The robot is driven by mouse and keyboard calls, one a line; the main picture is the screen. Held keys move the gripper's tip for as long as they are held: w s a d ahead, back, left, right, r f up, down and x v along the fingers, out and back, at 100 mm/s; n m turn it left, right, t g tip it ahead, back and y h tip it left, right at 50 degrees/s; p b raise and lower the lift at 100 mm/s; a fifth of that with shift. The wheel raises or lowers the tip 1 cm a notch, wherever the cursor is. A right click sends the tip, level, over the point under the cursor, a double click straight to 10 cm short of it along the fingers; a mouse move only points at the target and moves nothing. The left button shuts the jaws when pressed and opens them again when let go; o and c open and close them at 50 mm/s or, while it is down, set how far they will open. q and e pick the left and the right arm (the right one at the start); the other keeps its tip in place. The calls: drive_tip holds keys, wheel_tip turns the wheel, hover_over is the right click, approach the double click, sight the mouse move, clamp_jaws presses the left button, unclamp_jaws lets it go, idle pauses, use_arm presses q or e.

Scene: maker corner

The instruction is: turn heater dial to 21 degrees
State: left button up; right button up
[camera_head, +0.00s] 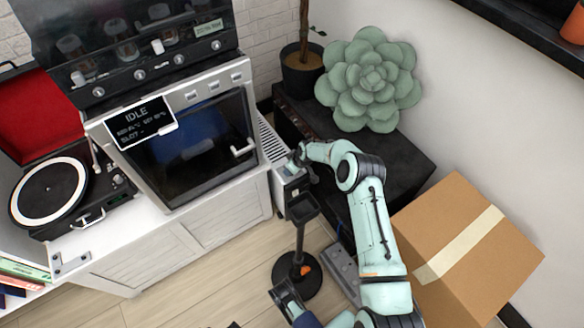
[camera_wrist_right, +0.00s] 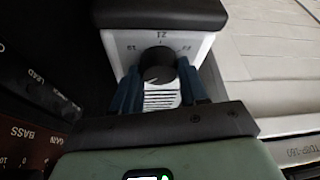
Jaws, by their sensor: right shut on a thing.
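The dial's pointer is not clear. A dark hand-like part that looks like my left gripper (camera_head: 285,293) is low in the head view; its fingers are hidden.
The oven (camera_head: 190,145) stands left of the heater. A dark cabinet (camera_head: 405,160) with a succulent (camera_head: 370,80) is behind my right arm. A cardboard box (camera_head: 455,225) is at right, and a black stand (camera_head: 298,278) is below the heater. Wooden floor is open at lower left.

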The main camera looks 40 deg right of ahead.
drive_tip(key=shift+a+m+h, duration=0.15)
drive_tip(key=shift+m+h, duration=0.25)
drive_tip(key=shift+m, duration=0.6)
use_arm(q)
drive_tip(key=shift+w+a+f, duration=0.1)
drive_tip(key=shift+w+f, duration=0.1)
drive_tip(key=shift+w, duration=0.05)
use_arm(e)
drive_tip(key=shift+m+h, duration=0.5)
drive_tip(key=shift+m, duration=0.9)
drive_tip(key=o, duration=1)
use_arm(q)
drive_tip(key=s+d+r+g+p, duration=0.1)
drive_tip(key=s+d+r+p, duration=0.2)
drive_tip(key=s, duration=0.3)
drive_tip(key=shift+r+g+h, duration=0.4)
drive_tip(key=shift+r, duration=0.3)
use_arm(e)
drive_tip(key=v, duration=1.3)
drive_tip(key=shift+w+a+r, duration=0.1)
drive_tip(key=shift+r, duration=0.1)
